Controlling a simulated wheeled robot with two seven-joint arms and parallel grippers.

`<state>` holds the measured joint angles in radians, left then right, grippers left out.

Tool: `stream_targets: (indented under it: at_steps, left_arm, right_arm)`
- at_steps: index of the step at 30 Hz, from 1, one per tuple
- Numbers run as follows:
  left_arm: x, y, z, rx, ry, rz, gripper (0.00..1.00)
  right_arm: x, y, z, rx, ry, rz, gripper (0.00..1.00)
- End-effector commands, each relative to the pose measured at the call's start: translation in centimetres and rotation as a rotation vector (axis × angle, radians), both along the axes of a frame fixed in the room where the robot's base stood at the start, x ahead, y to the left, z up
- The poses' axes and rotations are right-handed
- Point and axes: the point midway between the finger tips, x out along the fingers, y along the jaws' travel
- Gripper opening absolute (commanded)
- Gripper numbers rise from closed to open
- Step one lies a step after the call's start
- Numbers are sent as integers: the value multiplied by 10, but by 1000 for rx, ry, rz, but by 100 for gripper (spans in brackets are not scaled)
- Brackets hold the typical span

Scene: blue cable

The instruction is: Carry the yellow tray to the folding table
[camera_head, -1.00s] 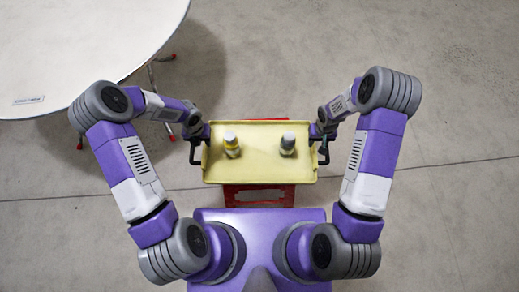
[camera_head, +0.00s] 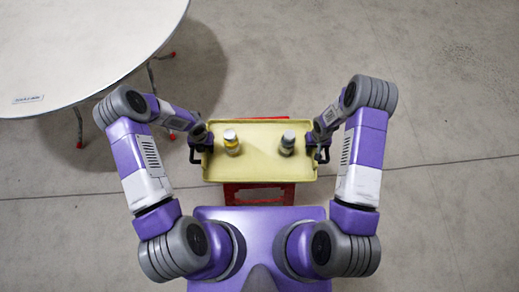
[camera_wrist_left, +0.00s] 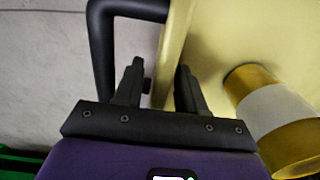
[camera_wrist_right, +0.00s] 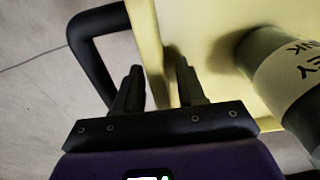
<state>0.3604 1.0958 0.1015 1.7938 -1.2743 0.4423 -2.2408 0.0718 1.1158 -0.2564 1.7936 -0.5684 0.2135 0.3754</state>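The yellow tray (camera_head: 258,173) sits level on a red stand, with a black handle at each short end. A yellow-and-white bottle (camera_head: 231,143) stands on its left half and a grey bottle with a pale label (camera_head: 287,143) on its right half. My left gripper (camera_wrist_left: 158,75) is at the tray's left end, its fingers apart on either side of the end wall. My right gripper (camera_wrist_right: 160,78) is at the right end, also with fingers apart astride the wall. Gaps show between fingers and wall. The white round folding table (camera_head: 80,50) stands at upper left.
The red stand (camera_head: 259,193) is under the tray, close in front of my body. The table's thin legs with red feet (camera_head: 166,57) reach the floor at its near side. The concrete floor to the right is clear.

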Motion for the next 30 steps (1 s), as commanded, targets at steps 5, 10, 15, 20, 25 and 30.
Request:
stream_targets:
  at_steps: [5,10,15,20,25,30]
  left_arm:
    - [0,0,0,0,0,0,12]
    - [0,0,0,0,0,0,0]
    - [0,0,0,0,0,0,0]
    - [1,0,1,0,-2,0,0]
    - [1,0,3,0,-2,0,0]
    - [1,0,11,0,-2,0,0]
  right_arm:
    - [0,0,0,0,0,0,12]
    - [0,0,0,0,1,0,0]
    - [0,0,0,0,1,0,0]
    - [1,0,1,0,-1,0,0]
    - [1,0,3,0,-1,0,0]
    - [1,0,10,0,-1,0,0]
